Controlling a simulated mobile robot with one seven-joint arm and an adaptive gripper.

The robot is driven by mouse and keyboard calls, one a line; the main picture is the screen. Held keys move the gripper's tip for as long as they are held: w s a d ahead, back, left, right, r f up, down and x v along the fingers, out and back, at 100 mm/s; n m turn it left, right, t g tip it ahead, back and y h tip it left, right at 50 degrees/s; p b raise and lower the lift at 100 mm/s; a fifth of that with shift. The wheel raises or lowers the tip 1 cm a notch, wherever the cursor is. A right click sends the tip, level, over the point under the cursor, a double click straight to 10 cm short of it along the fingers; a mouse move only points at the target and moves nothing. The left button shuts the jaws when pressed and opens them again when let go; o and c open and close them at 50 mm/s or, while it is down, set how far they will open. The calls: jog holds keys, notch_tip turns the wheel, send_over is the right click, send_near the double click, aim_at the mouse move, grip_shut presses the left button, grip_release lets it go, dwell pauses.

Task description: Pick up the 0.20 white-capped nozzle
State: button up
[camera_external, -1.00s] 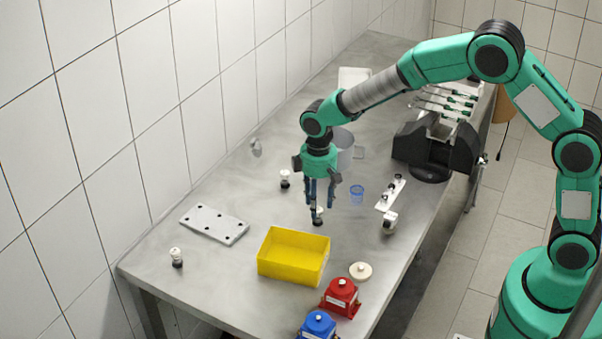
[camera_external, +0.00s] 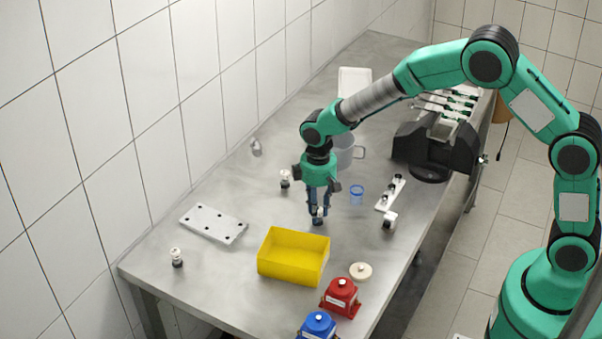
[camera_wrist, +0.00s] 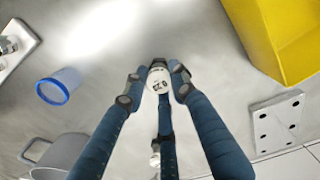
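The white-capped nozzle (camera_external: 318,221) stands on the metal table behind the yellow box, with a dark lower part. In the wrist view, the white cap (camera_wrist: 157,83) carries black print that looks like 0.20, partly turned and small. My gripper (camera_external: 318,208) points straight down over it. In the wrist view, the fingers of my gripper (camera_wrist: 158,86) are closed in around the cap and appear to touch it on its sides. The nozzle still seems to be at table height. The fingers hide part of its sides.
A yellow box (camera_external: 293,274) is just in front. Other white-capped nozzles stand to the left (camera_external: 285,180) and front left (camera_external: 177,257). A blue-rimmed cup (camera_external: 357,195), a white strip with nozzles (camera_external: 391,195) and a grey mug (camera_external: 345,152) are nearby. A holed plate (camera_external: 214,224) lies left.

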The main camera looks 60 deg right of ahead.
aim_at(319, 209)
grip_shut()
jog(key=shift+r, duration=0.1)
jog(key=shift+r, duration=0.55)
jog(key=shift+s+r+p, duration=0.2)
jog(key=shift+r+p, duration=0.1)
jog(key=shift+r, duration=0.3)
jog(key=shift+s+r+p, duration=0.15)
jog(key=shift+r+p, duration=0.1)
jog(key=shift+r, duration=0.35)
jog(key=s+r+p, duration=0.1)
jog(key=s, duration=1.4)
jog(key=shift+s+r+p, duration=0.15)
jog(key=shift+p, duration=0.15)
jog(key=shift+d, duration=0.1)
